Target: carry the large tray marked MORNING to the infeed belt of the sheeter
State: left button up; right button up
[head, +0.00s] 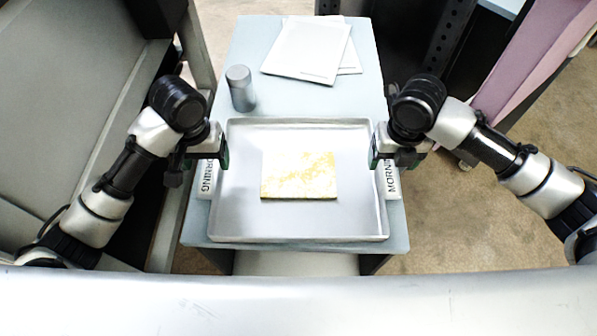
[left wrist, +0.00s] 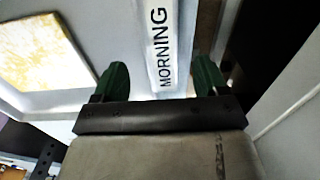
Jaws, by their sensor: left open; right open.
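The large tray (head: 300,226) lies on a light blue table, with a label reading MORNING on its left and right sides. A flat yellow-white slab (head: 299,176) lies in it. My left gripper (head: 222,152) is open at the tray's left side, by the label. In the left wrist view the open fingers (left wrist: 154,82) are on either side of the MORNING label (left wrist: 161,45), and the slab (left wrist: 42,50) shows at upper left. My right gripper (head: 376,155) is open at the tray's right side, by the other label. Whether either gripper touches the tray cannot be told.
A grey cylinder (head: 241,88) stands on the table (head: 262,40) behind the tray's left corner. White sheets (head: 306,50) lie at the table's back. A large grey machine side (head: 75,110) is at left. A pink panel (head: 535,60) and dark perforated posts are at right.

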aim_at(210, 169)
pick_arm(q)
notch_tip(210, 169, down, 2)
jog(key=shift+s, duration=0.1)
pick_arm(e)
jog(key=shift+f, duration=0.95)
pick_arm(q)
jog(key=shift+d+f, duration=0.15)
jog(key=shift+f, duration=0.15)
pick_arm(e)
jog(key=shift+f, duration=0.35)
pick_arm(q)
jog(key=shift+f, duration=0.8)
pick_arm(e)
jog(key=shift+f, duration=0.8)
pick_arm(q)
jog(key=shift+a, duration=0.2)
grip_shut()
pick_arm(e)
grip_shut()
